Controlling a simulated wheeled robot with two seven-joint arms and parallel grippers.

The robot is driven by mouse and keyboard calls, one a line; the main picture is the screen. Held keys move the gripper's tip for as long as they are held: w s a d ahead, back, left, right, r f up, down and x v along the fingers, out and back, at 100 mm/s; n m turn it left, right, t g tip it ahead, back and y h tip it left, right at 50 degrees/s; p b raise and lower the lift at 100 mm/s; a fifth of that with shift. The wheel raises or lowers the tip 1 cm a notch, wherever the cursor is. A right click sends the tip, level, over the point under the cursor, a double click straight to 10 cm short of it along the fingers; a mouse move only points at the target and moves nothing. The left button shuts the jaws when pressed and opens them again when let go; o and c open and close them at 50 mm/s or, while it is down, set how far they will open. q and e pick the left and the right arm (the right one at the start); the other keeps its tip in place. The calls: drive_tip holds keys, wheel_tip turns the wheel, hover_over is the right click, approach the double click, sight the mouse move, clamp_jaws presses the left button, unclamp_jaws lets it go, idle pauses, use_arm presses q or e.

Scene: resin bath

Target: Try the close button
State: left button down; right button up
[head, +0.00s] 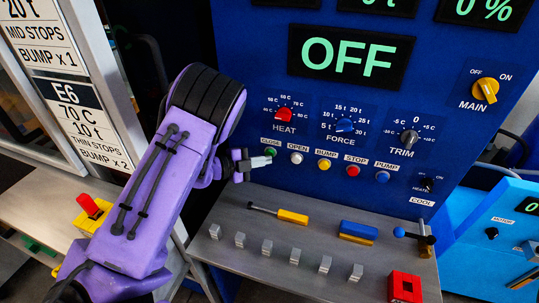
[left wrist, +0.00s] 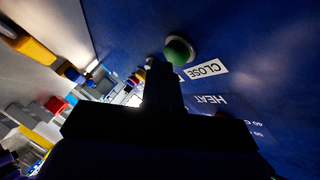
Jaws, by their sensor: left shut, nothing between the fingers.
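The green CLOSE button (head: 271,151) is at the left end of a button row on the blue control panel (head: 245,95). In the left wrist view the button (left wrist: 179,51) shows as a green dome beside its upside-down CLOSE label (left wrist: 206,70). My left gripper (head: 268,160) is shut and empty, its tips just below the button in the head view. In the left wrist view its dark fingers (left wrist: 160,70) end close to the button. I cannot tell whether they touch it. My right gripper is not in view.
The OPEN button (head: 296,158), BUMP button (head: 324,164) and others continue the row to the right. The display (head: 348,57) reads OFF. The grey shelf (head: 290,283) below holds a yellow-handled tool (head: 293,217), a blue-and-yellow block (head: 358,231) and a red block (head: 404,288).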

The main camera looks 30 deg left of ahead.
use_arm(q)
drive_tip(key=shift+s+d, duration=0.1)
drive_tip(key=shift+s, duration=0.3)
drive_tip(key=shift+s+d, duration=0.2)
drive_tip(key=shift+s, duration=0.6)
drive_tip(key=shift+s+d, duration=0.2)
drive_tip(key=shift+s, duration=0.65)
drive_tip(key=shift+s+d, duration=0.2)
drive_tip(key=shift+s, duration=0.6)
